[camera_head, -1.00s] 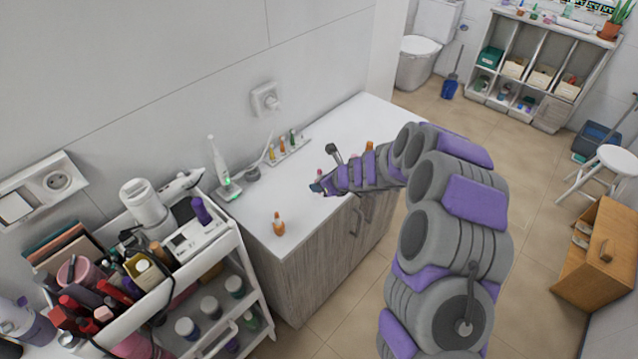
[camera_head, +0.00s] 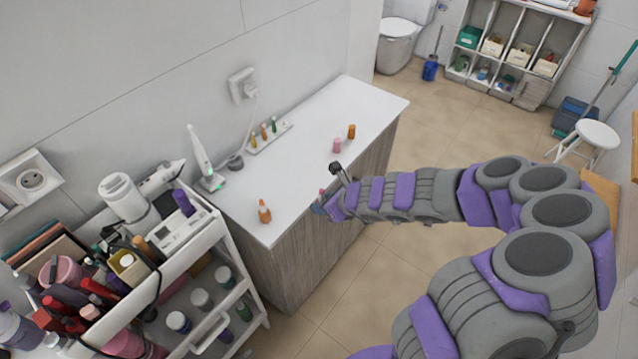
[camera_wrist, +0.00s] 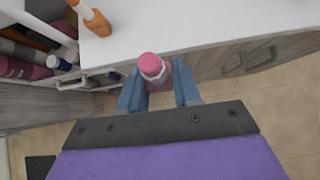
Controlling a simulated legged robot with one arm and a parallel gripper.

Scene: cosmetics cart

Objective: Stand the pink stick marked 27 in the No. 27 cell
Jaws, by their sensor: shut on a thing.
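My gripper (camera_wrist: 158,90) is shut on a pink-capped stick (camera_wrist: 151,66), held between its two blue fingers. In the head view my gripper (camera_head: 320,206) is by the front edge of the white counter, and the stick's pink top (camera_head: 322,193) shows just above it. No number is readable on the stick. A small white rack (camera_head: 284,127) with several coloured sticks stands at the back of the counter by the wall. Its cell numbers cannot be read, so I cannot tell which is No. 27.
An orange bottle (camera_head: 264,212) stands on the counter's (camera_head: 290,180) near left part. Another pink stick (camera_head: 337,146) and an orange one (camera_head: 351,131) stand on its right part. A toothbrush (camera_head: 201,152) stands at the back left. A full cart (camera_head: 222,222) adjoins the counter's left side.

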